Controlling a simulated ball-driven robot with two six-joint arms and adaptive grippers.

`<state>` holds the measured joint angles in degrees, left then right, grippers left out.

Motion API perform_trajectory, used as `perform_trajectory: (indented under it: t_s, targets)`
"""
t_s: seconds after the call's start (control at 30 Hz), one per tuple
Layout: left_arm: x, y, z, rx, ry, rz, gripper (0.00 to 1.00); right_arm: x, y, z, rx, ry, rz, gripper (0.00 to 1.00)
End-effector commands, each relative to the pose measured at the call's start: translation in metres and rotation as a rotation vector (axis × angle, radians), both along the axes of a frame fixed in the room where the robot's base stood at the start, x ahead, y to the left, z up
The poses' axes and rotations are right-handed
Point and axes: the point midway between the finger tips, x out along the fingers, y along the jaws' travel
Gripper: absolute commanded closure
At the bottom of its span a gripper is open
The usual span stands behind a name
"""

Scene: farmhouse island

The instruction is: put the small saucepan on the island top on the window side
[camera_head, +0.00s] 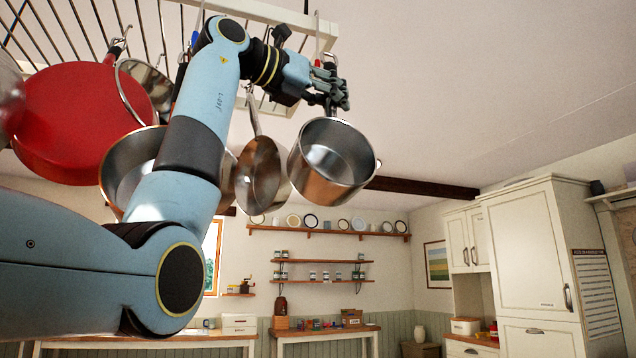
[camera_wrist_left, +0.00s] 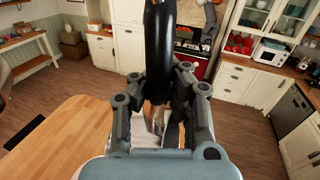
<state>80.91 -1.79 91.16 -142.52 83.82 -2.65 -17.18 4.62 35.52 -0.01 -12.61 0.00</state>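A small steel saucepan (camera_head: 335,160) with a coppery sheen hangs below the overhead rack in the head view, its open mouth tilted toward me. My left gripper (camera_head: 333,92) is up at its handle, just above the pan. In the left wrist view a dark handle (camera_wrist_left: 160,32) runs between the fingers of my left gripper (camera_wrist_left: 161,85); whether they press on it I cannot tell. The wooden island top (camera_wrist_left: 85,140) lies below, at the lower left of the wrist view. A window (camera_head: 211,258) shows behind my left arm. My right gripper is in neither view.
The slatted rack (camera_head: 262,12) is close above my left arm. A red pan (camera_head: 75,120), a second saucepan (camera_head: 259,175) and a large pan (camera_head: 125,165) hang close by. The visible part of the island top is bare. Tall cabinets (camera_head: 535,260) stand at the right.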

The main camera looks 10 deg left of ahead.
Motion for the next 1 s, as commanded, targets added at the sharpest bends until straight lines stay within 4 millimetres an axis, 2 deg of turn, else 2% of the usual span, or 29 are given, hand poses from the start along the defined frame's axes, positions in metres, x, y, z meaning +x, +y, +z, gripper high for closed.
perform_trajectory:
  t_s: [1.0]
  targets:
    - [-0.036, -0.025, -0.009, 0.000, -0.004, -0.002, 1.00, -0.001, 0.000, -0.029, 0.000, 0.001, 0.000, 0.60]
